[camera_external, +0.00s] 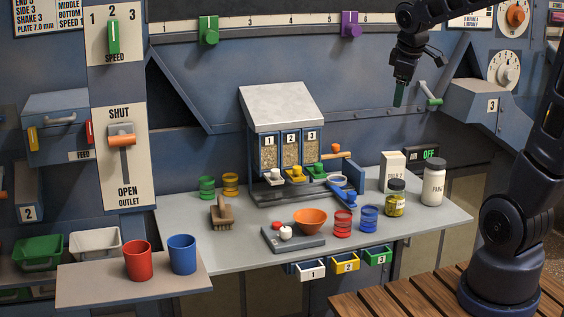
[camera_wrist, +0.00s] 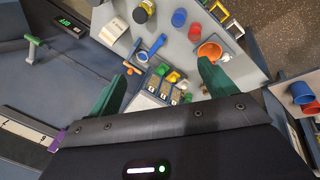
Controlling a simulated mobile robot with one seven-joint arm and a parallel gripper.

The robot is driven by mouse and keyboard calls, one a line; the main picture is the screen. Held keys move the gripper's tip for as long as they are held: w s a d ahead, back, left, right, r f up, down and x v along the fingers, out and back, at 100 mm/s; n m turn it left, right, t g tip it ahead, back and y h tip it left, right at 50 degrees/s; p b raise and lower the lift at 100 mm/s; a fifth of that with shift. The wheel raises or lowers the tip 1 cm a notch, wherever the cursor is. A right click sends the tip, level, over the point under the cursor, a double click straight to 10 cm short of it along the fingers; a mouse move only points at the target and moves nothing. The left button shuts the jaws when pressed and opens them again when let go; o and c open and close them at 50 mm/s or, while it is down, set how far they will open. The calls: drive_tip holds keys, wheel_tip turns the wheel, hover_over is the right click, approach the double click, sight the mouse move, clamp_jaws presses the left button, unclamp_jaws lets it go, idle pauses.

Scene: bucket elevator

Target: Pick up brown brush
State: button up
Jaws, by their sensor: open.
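The brown brush (camera_external: 222,213) sits on the left part of the grey table in the external view, in front of the green and yellow rings. Its handle points up. I cannot make it out in the wrist view, where a finger may cover it. My gripper (camera_external: 399,96) is high above the back right of the table, well to the right of the brush and apart from it. In the wrist view my gripper (camera_wrist: 160,85) shows two green fingers spread wide with nothing between them.
The hopper stand (camera_external: 283,105) rises mid-table, between gripper and brush. Red cup (camera_external: 138,261) and blue cup (camera_external: 182,255) stand on the front-left shelf. Table around the brush is mostly clear.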

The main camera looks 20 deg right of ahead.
drive_tip(key=w+a+f+n, duration=0.4)
drive_tip(key=w+a+n, duration=0.3)
drive_tip(key=w+a, duration=0.3)
drive_tip(key=n, duration=1.8)
hover_over(222, 212)
wheel_tip(222, 212, down, 28)
drive_tip(key=shift+d+f, duration=0.1)
drive_tip(key=shift+w+x, duration=0.15)
drive_tip(key=shift+x, duration=2.5)
drive_tip(key=shift+w+x, duration=0.15)
drive_tip(key=shift+x, duration=2.55)
drive_tip(key=shift+t, duration=0.3)
drive_tip(key=c, duration=1.1)
drive_tip(key=shift+r, duration=0.2)
drive_tip(key=shift+c, duration=0.3)
